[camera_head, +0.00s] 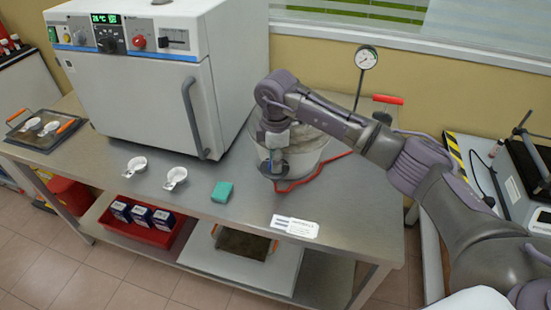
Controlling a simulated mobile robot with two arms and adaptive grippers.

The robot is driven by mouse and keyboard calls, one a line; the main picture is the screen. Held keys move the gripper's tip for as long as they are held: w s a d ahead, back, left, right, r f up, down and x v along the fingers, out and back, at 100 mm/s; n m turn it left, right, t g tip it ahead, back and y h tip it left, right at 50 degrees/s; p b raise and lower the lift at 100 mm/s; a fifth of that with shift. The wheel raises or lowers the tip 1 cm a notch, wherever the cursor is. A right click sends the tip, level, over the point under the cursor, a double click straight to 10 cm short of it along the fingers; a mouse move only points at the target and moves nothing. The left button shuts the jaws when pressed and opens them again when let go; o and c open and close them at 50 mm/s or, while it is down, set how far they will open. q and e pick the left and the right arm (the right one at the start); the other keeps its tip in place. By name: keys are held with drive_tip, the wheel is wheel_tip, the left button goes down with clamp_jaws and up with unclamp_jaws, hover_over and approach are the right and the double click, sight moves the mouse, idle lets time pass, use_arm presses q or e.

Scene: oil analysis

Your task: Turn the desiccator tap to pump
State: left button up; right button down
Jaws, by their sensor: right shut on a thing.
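The desiccator (313,150) is a wide clear glass vessel at the right part of the steel bench. My right gripper (273,167) reaches down from above at its front left side. It is shut on a small part there, which I take to be the desiccator tap. The fingers cover the tap, so its setting cannot be read. My right wrist hides much of the lid. A red hose (300,184) curves along the bench from beside the gripper to the right, behind the desiccator. My left gripper is not in view.
A white oven (150,95) stands left of the desiccator. A gauge (366,58) on a thin stem stands behind. Two white cups (136,165) (175,177), a green sponge (222,192) and a label card (295,226) lie on the bench (225,220).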

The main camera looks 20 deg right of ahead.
drive_tip(key=c, duration=1.1)
unclamp_jaws()
drive_tip(key=shift+r, duration=0.1)
drive_tip(key=r, duration=1.2)
drive_tip(key=shift+s, duration=0.25)
drive_tip(key=shift+a, duration=0.15)
